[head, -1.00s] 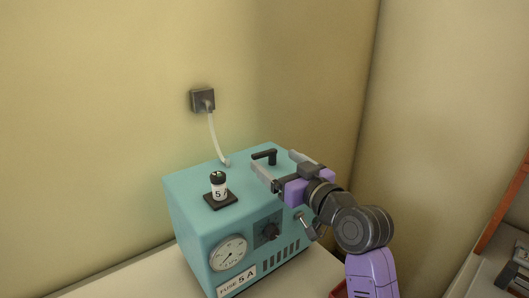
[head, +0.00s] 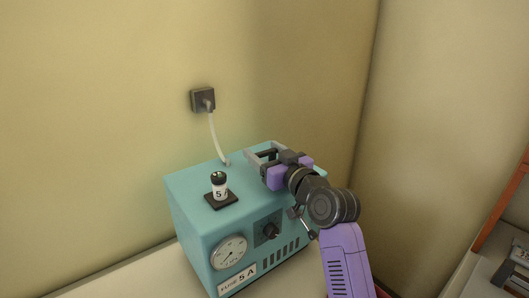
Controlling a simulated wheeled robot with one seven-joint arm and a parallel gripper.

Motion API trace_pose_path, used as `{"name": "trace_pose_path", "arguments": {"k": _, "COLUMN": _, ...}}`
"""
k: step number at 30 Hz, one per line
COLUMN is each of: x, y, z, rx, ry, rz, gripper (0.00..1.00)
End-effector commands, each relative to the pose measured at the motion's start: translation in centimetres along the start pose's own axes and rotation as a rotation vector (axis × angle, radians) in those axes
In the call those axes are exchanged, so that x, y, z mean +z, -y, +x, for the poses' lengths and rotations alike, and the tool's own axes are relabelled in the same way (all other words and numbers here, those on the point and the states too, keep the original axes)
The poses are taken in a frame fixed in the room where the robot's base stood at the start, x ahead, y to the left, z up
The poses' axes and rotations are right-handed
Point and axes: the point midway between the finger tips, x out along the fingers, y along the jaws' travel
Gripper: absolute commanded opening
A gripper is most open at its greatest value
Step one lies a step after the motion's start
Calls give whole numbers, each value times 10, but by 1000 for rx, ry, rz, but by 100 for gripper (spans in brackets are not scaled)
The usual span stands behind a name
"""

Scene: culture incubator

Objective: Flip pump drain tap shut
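The teal pump box (head: 200,225) stands on a pale bench against the wall. A black lever-like handle (head: 266,154) is on its top at the back right, mostly hidden by my gripper. A small metal fitting with a thin lever (head: 309,229) shows at the front right, partly behind my arm. I cannot tell for sure which of the two is the drain tap. My gripper (head: 259,148) is open over the box top, its fingers apart on either side of the black handle. Whether they touch it is hidden.
A black-capped fuse holder (head: 219,187) stands on the box top, left of my gripper. The front has a gauge (head: 229,252) and a black knob (head: 270,231). A white cord (head: 215,138) runs to the wall socket (head: 203,100).

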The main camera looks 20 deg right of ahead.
Motion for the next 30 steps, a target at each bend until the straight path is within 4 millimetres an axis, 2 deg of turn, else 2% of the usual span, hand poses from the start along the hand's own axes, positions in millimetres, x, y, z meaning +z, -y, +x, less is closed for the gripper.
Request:
{"name": "trace_pose_path", "arguments": {"k": 1, "x": 0, "y": 0, "z": 0, "rx": 0, "ry": 0, "rz": 0, "gripper": 40}}
{"name": "trace_pose_path", "arguments": {"k": 3, "x": 0, "y": 0, "z": 0, "rx": 0, "ry": 0, "rz": 0, "gripper": 26}}
{"name": "trace_pose_path", "arguments": {"k": 4, "x": 0, "y": 0, "z": 0, "rx": 0, "ry": 0, "rz": 0, "gripper": 25}}
{"name": "trace_pose_path", "arguments": {"k": 16, "x": 2, "y": -1, "z": -2, "rx": -105, "ry": -1, "rz": 0, "gripper": 25}}
{"name": "trace_pose_path", "arguments": {"k": 26, "x": 0, "y": 0, "z": -3, "rx": -117, "ry": 1, "rz": -1, "gripper": 25}}
{"name": "trace_pose_path", "arguments": {"k": 27, "x": 0, "y": 0, "z": -3, "rx": -117, "ry": 1, "rz": -1, "gripper": 71}}
{"name": "trace_pose_path", "arguments": {"k": 30, "x": 0, "y": 0, "z": -3, "rx": -116, "ry": 1, "rz": -1, "gripper": 87}}
